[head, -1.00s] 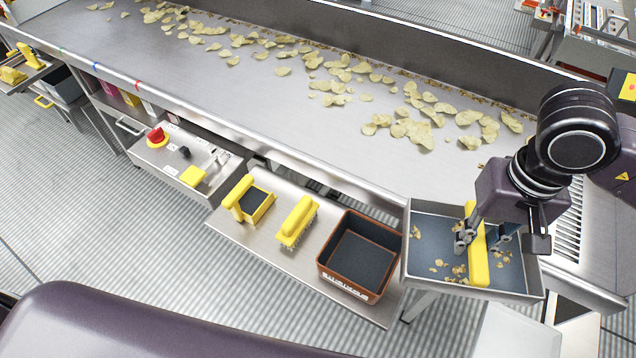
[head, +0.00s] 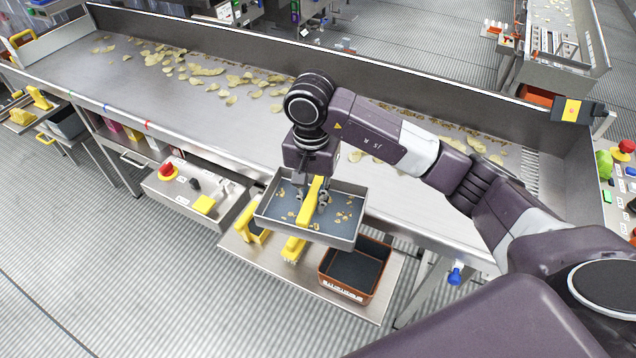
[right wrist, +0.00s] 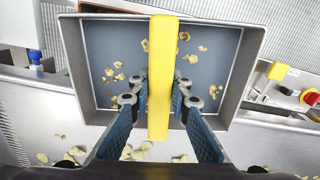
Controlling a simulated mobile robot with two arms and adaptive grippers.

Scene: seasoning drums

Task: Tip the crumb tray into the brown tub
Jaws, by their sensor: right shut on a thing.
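The crumb tray (head: 345,237) is a grey metal tray with a dark floor and a yellow bar handle (head: 311,203) across its middle. Brown crumbs lie scattered on its floor. My right gripper (head: 311,199) is shut on the handle and holds the tray up, roughly level. In the right wrist view the two fingers stand on either side of the yellow handle (right wrist: 162,80), with crumbs on both sides. The brown tub (head: 352,278) stands on the low shelf below and to the right of the tray. It is open at the top, and the tray overlaps its upper left in the picture. My left gripper is not in view.
The low steel shelf (head: 377,301) also holds a yellow-handled brush (head: 293,250) and another yellow tool (head: 255,234), partly hidden by the tray. Behind runs the long conveyor trough (head: 120,75) with chips. A control box with a red button (head: 167,170) is at left.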

